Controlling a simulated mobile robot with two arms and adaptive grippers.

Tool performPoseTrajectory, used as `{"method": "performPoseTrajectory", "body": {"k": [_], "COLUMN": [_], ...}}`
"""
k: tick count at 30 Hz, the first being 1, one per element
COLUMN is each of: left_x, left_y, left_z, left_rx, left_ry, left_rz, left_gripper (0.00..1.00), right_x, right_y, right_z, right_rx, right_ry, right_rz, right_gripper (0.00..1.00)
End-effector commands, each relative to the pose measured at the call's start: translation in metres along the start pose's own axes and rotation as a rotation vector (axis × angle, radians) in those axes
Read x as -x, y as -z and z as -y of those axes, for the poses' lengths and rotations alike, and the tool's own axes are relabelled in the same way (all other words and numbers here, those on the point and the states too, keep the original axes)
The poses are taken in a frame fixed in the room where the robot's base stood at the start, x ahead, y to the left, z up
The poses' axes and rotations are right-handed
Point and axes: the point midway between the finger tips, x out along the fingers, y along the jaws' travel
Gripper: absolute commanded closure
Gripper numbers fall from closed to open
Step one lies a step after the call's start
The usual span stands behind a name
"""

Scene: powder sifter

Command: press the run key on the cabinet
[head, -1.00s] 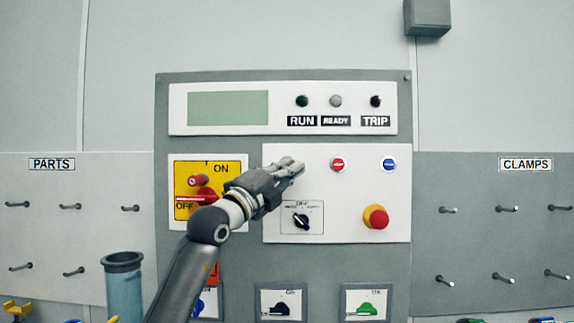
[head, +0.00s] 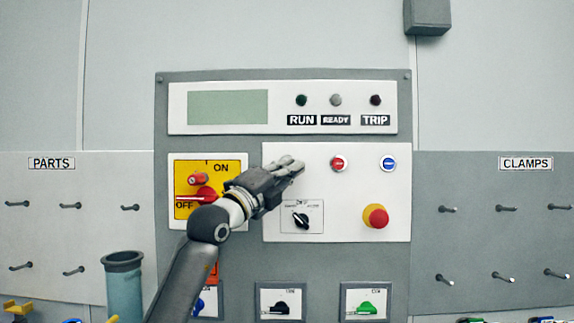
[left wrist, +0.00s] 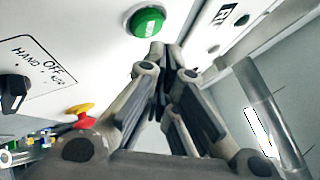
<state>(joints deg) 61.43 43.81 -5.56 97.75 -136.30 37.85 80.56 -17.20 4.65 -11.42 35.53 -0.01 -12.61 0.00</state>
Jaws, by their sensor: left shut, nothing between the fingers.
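The grey control cabinet (head: 283,78) stands straight ahead. A green push key (left wrist: 146,20), which I take as the run key, shows in the left wrist view on the white panel (head: 340,215); in the head view my gripper hides it. My left gripper (head: 296,166) is shut and empty in front of the panel, left of the red key (head: 338,164). In the left wrist view its closed fingertips (left wrist: 174,62) lie just right of and below the green key; a gap shows between them in the picture. Contact is not visible. My right gripper is out of view.
A blue key (head: 388,164), a red emergency knob on yellow (head: 376,217) and a black selector (head: 301,220) share the panel. A yellow ON/OFF switch plate (head: 181,180) is at left. The RUN lamp (head: 302,100) looks dark. A blue-grey cylinder (head: 124,290) stands lower left.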

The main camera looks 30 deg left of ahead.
Motion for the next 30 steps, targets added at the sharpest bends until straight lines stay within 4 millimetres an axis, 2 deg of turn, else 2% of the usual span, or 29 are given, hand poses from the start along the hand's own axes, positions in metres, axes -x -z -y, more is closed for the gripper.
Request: {"method": "performPoseTrajectory", "body": {"k": [30], "left_x": [-0.0079], "left_y": [-0.0058], "left_z": [-0.0051], "left_rx": [0.0], "left_ry": [0.0], "left_rz": [0.0], "left_gripper": [1.0], "right_x": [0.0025], "right_y": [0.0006], "right_z": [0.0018], "right_rx": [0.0], "right_ry": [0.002], "right_rz": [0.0], "right_gripper": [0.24]}}
